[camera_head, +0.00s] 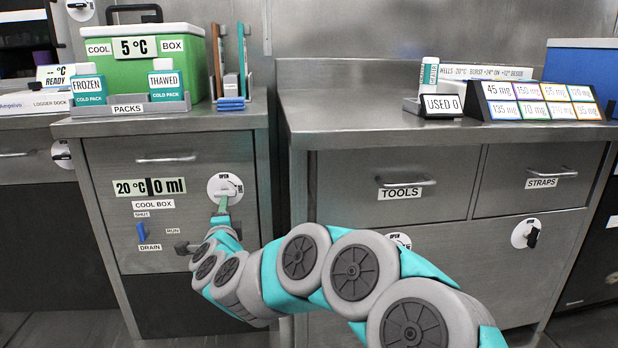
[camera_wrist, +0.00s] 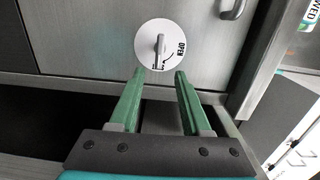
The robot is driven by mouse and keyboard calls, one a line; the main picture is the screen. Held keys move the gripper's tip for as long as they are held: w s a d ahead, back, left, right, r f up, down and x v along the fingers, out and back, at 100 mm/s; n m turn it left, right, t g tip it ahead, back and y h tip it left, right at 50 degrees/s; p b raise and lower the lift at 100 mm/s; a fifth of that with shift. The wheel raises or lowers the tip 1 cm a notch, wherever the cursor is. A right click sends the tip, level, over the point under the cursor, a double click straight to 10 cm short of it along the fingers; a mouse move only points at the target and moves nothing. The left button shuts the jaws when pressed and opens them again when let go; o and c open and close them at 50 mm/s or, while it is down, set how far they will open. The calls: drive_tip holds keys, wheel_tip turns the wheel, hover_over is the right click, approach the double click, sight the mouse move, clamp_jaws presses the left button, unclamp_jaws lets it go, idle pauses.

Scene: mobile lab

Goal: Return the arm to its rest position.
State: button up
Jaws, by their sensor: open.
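My arm (camera_head: 352,268) reaches from the lower right of the head view toward the left cabinet, bent along several joints. My gripper (camera_head: 222,204) is at the cabinet front, just below a round white dial (camera_head: 225,187) marked OPEN. In the wrist view my gripper (camera_wrist: 159,74) has its two green fingers apart, with nothing between them. The dial (camera_wrist: 150,52) and its grey knob (camera_wrist: 159,47) lie just beyond the fingertips. I cannot tell how large the gap is.
The left cabinet (camera_head: 105,165) carries a green cool box (camera_head: 150,70) and cold packs. A drain lever (camera_head: 142,232) and a drawer handle (camera_head: 165,160) are near my gripper. The right counter (camera_head: 340,110) holds a dose rack (camera_head: 535,100). A gap separates the cabinets.

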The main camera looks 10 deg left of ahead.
drive_tip(key=s+d+r+n+g+y, duration=0.2)
drive_tip(key=s+d+n+g+y, duration=0.3)
drive_tip(key=s+n+g, duration=0.35)
drive_tip(key=s+d+f+n+g+h, duration=0.25)
drive_tip(key=s+d+f, duration=0.25)
drive_tip(key=s+d, duration=0.55)
drive_tip(key=s+d+f+n+g+h, duration=0.25)
drive_tip(key=s+d+f, duration=0.25)
drive_tip(key=s+d, duration=0.5)
drive_tip(key=s+d+f+n+g+h, duration=0.25)
drive_tip(key=s+d+f+h, duration=0.2)
drive_tip(key=s+d, duration=0.55)
drive_tip(key=s+d+m+g, duration=0.1)
drive_tip(key=s+d+g, duration=0.2)
drive_tip(key=s+d, duration=0.45)
wheel_tip(320, 180, up, 13)
drive_tip(key=p, duration=1.4)
drive_tip(key=shift+s+a, duration=0.2)
drive_tip(key=shift+a, duration=0.1)
drive_tip(key=shift+r+h, duration=0.1)
drive_tip(key=shift+h, duration=0.15)
